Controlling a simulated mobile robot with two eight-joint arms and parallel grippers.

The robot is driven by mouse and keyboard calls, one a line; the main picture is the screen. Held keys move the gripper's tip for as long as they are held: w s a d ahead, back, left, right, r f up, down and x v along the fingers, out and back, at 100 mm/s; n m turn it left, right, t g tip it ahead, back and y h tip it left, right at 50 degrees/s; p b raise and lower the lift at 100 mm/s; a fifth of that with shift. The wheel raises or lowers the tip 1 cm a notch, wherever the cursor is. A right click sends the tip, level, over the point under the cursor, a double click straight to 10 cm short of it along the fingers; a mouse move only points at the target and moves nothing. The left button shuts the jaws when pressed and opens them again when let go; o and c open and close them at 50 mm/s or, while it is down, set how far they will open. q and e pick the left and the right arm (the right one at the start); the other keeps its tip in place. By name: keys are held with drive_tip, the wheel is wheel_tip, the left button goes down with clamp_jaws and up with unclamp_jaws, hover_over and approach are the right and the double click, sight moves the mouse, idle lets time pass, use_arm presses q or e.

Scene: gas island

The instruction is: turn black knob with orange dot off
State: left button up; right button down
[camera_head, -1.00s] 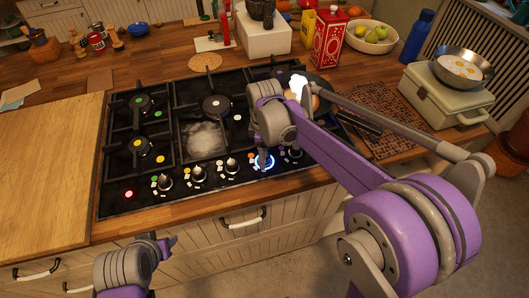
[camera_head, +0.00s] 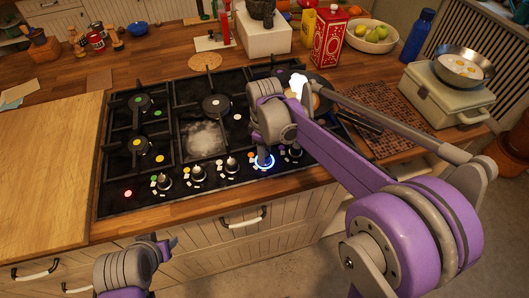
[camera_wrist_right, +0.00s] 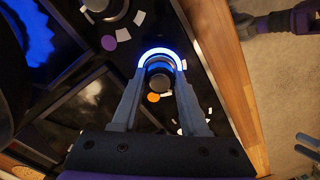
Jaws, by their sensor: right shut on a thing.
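The black knob (camera_wrist_right: 159,80) sits on the stove's front panel inside a glowing blue-white ring, with an orange dot (camera_wrist_right: 153,97) beside it in the right wrist view. My right gripper (camera_wrist_right: 160,74) is shut on this knob, with one finger on each side. In the head view the glowing ring (camera_head: 263,163) shows below my right wrist, and the fingers are partly hidden there. My left gripper (camera_head: 170,243) is low at the front left, away from the stove; its jaws are too unclear to judge.
Other knobs (camera_head: 198,174) stand close on the left of the held one, and another (camera_head: 293,152) on its right. A wooden board (camera_head: 45,165) lies left of the black gas stove (camera_head: 115,205).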

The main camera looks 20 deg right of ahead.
drive_tip(key=m, duration=0.4)
drive_tip(key=shift+m+b, duration=0.3)
drive_tip(key=shift+b, duration=0.05)
drive_tip(key=m, duration=0.5)
drive_tip(key=shift+b, duration=0.3)
drive_tip(key=m, duration=0.5)
drive_tip(key=shift+m, duration=0.4)
use_arm(q)
drive_tip(key=shift+s+f+b, duration=0.2)
drive_tip(key=shift+s+f, duration=0.1)
drive_tip(key=shift+f, duration=0.45)
drive_tip(key=shift+s+f+b, duration=0.15)
drive_tip(key=shift+s+f, duration=0.1)
drive_tip(key=shift+f, duration=0.5)
use_arm(e)
drive_tip(key=shift+m, duration=2.6)
drive_tip(key=shift+c, duration=2.1)
unclamp_jaws()
